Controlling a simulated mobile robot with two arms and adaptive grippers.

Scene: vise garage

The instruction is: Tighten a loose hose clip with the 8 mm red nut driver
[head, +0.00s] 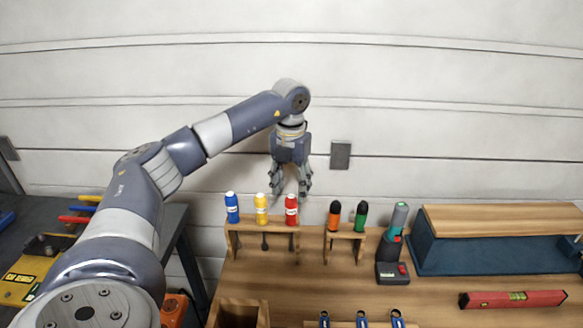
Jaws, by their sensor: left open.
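The red nut driver (291,210) stands upright in a small wooden rack (262,228) at the left of the wooden bench. A yellow driver (261,209) and a blue driver (232,208) stand to its left in the same rack. My left gripper (290,196) is open and points down, with its fingers just above or behind the red handle. I cannot tell whether they touch it. Nothing shows held in it. My right gripper is not in view. I cannot make out a hose clip.
A second rack (345,234) holds an orange-handled (334,216) and a green-handled tool (361,216). A cordless tool (394,232) stands right of it. A blue wood-topped box (480,254) and a red level (512,299) lie farther right. Several blue-handled tools (361,320) are at the front.

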